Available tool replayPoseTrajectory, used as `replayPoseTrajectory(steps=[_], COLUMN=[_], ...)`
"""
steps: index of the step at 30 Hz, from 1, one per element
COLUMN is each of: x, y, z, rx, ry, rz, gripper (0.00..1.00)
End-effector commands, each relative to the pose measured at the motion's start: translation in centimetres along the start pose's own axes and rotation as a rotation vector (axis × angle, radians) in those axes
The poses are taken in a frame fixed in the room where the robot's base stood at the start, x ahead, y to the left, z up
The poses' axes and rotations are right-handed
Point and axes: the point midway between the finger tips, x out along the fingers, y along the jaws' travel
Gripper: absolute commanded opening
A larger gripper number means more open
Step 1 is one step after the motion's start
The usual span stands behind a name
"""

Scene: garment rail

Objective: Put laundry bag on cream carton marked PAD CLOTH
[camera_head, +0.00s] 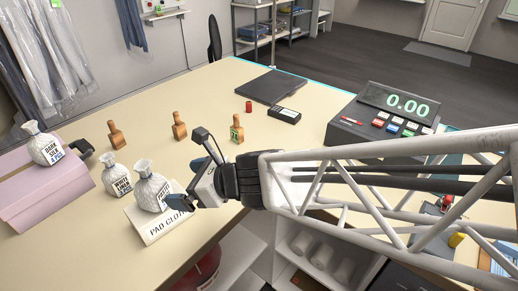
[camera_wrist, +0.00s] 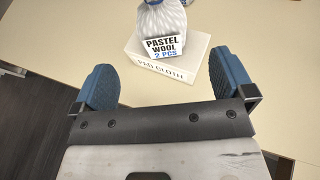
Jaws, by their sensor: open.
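A white tied laundry bag labelled PASTEL WOOL 2 PCS (camera_wrist: 163,22) stands upright on the cream carton marked PAD CLOTH (camera_wrist: 188,72). In the head view the bag (camera_head: 147,187) rests on the carton (camera_head: 160,230) near the table's front edge, its label partly hidden by my gripper. My gripper (camera_wrist: 165,82) is open and empty. Its blue fingertips are spread on the near side of the carton, with a visible gap to the bag. In the head view my gripper (camera_head: 186,200) is just right of the bag.
A second white bag (camera_head: 117,179) stands on the table left of the carton. Wooden-handled stamps (camera_head: 179,126) stand behind. A scale or till display (camera_head: 385,118) is at right. The table (camera_head: 180,90) is clear at back left.

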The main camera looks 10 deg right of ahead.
Motion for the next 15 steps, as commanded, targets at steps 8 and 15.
replayPoseTrajectory(steps=[8, 15], x=[-0.9, -3.9], y=[0.0, 0.2], z=[-0.1, -0.5], rx=[-0.097, -0.401], ry=[0.027, 0.12], rz=[0.016, 0.078], gripper=[1.0, 1.0])
